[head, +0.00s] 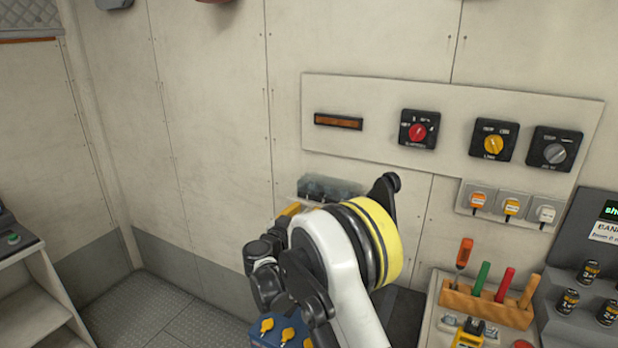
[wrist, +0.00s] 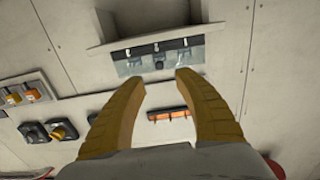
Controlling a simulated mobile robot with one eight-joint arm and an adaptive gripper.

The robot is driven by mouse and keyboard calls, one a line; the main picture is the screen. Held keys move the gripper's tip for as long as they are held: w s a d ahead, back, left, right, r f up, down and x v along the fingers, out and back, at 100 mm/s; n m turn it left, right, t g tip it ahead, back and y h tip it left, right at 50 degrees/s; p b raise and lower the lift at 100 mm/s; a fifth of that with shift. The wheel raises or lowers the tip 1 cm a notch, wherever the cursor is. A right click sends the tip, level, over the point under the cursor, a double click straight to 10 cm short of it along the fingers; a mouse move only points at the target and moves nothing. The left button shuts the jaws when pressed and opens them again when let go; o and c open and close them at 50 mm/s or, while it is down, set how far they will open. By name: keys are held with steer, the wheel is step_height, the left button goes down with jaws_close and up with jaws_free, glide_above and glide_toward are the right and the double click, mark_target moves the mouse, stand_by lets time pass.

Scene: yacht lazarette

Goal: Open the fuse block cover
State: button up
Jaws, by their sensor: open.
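The fuse block (wrist: 158,57) is a grey, see-through-looking unit on the wall, with several dark parts in it. I cannot make out its cover separately from the block. In the head view its upper part (head: 330,186) shows just beyond my arm, which hides the rest. My gripper (wrist: 160,78) has two yellow fingers, spread apart with nothing between them. In the wrist view the fingertips lie just below the block's edge; I cannot tell whether they touch it. In the head view my gripper is mostly hidden behind my wrist.
A wall panel above the block holds an orange bar light (head: 338,121) and red (head: 418,130), yellow (head: 493,140) and grey (head: 554,148) rotary switches. Tagged switches (head: 511,206) sit below. A tool rack (head: 487,303) stands right of my arm. A pale ledge (wrist: 150,32) adjoins the block.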

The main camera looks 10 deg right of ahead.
mark_target(321, 195)
steer(key=x, duration=0.3)
steer(key=b+x, duration=0.1)
steer(key=x, duration=0.6)
steer(key=shift+w+d+r+b, duration=0.15)
steer(key=shift+d+r+b, duration=0.1)
steer(key=shift+b, duration=0.1)
jaws_close()
